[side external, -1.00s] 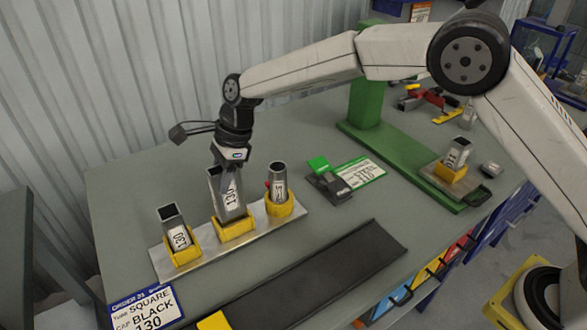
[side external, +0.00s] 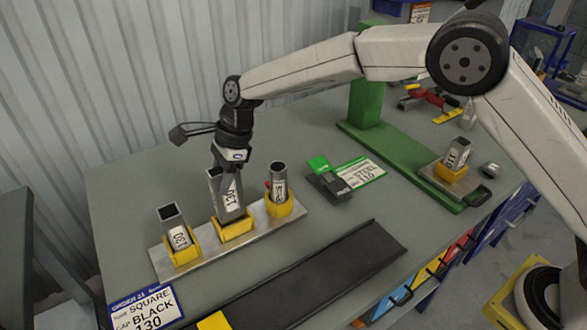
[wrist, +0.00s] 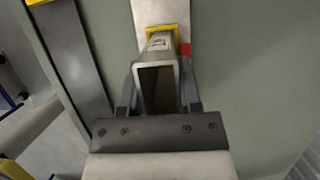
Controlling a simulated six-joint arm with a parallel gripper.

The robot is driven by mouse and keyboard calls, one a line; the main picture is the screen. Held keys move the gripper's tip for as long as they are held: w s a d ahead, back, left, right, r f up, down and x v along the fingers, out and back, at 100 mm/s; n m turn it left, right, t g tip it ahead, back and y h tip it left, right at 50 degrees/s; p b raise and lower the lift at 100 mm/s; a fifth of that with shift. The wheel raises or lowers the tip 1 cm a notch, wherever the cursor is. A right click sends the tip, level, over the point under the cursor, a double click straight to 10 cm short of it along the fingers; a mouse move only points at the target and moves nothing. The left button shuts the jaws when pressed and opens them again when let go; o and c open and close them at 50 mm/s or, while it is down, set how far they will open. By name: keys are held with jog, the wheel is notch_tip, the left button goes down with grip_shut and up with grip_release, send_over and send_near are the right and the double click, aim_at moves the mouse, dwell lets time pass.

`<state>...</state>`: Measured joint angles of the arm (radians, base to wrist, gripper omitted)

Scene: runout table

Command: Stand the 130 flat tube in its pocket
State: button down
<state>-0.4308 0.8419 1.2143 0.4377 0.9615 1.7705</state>
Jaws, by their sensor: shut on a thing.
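The flat tube (side external: 231,206) is grey metal with a white label reading 130. Its lower end is inside the yellow middle pocket (side external: 235,228) on the metal plate, and it looks close to upright. My gripper (side external: 226,184) is shut on its upper part from above. In the wrist view the tube's dark rectangular mouth (wrist: 156,92) lies between my two fingers (wrist: 157,103). The tube's bottom is hidden by the pocket wall, so I cannot tell whether it touches the floor of the pocket.
A square tube (side external: 174,225) stands in the left pocket and a round tube (side external: 279,182) in the right pocket, both close by. A dark runout channel (side external: 320,275) lies in front. An order card (side external: 148,308) sits at front left. A green stand (side external: 365,100) rises behind.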

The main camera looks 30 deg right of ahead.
aim_at(219, 216)
jog(key=shift+f, duration=2.4)
dwell(0.4)
jog(key=shift+c, duration=1)
grip_release()
jog(key=v, duration=0.7)
jog(key=shift+d+r, duration=0.2)
jog(key=shift+r, duration=0.15)
jog(key=shift+d, duration=0.1)
jog(key=s+d+f+n+t+h, duration=0.1)
jog(key=s+d+f+n+h, duration=0.1)
jog(key=s+d+n, duration=0.7)
jog(key=s+d+f+n+t+h, duration=0.1)
jog(key=s+d+f+n+h, duration=0.1)
jog(key=s+d+n, duration=0.7)
jog(key=s+d, duration=0.6)
jog(key=d, duration=0.3)
jog(key=shift+d+t, duration=0.25)
jog(key=shift+t, duration=0.05)
